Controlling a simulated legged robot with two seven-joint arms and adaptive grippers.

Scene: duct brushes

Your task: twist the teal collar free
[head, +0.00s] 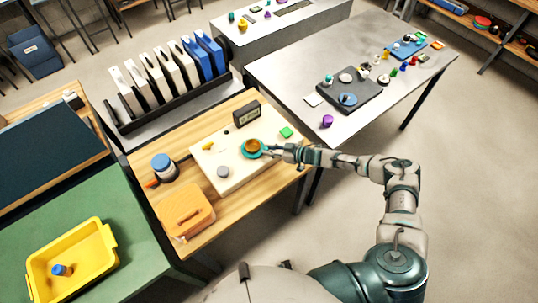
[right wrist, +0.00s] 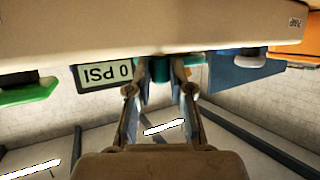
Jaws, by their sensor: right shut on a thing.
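The teal collar (head: 244,153) is a ring around a brass-coloured round centre (head: 253,146) on a pale board (head: 207,172). My right gripper (head: 268,151) reaches in from the right, at the collar's right side. In the right wrist view, the two fingers of my right gripper (right wrist: 159,85) close on a teal part (right wrist: 160,69), which looks like the collar. The pale board's edge (right wrist: 150,30) hides most of the collar there. My left gripper is in neither view.
A green block (head: 286,132), a grey knob (head: 223,171) and an orange box (head: 186,210) are nearby. A yellow tray (head: 103,236) lies at lower left.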

